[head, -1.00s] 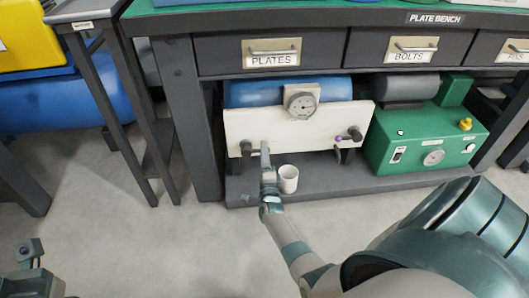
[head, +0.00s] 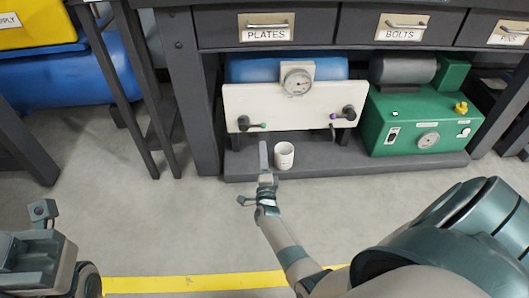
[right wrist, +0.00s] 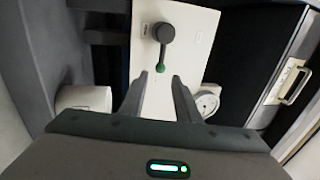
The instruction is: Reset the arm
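My right gripper (head: 252,172) is in front of the low shelf, left of a white cup and below a cream panel. Its two fingers are apart with nothing between them, as the right wrist view (right wrist: 159,88) also shows. A dark lever with a green tip (head: 244,124) is on the panel's left; in the right wrist view the lever (right wrist: 164,35) lies beyond the fingertips, apart from them. A second lever with a purple tip (head: 348,113) is on the panel's right. My left arm (head: 40,250) shows partly at lower left; its finger gap is unclear.
The cream panel (head: 285,105) carries a round gauge (head: 297,82) before a blue tank. The white cup (head: 284,155) stands on the shelf (head: 350,165). A green machine (head: 420,122) is on the right. Open floor (head: 170,225) with a yellow line (head: 190,283) lies in front.

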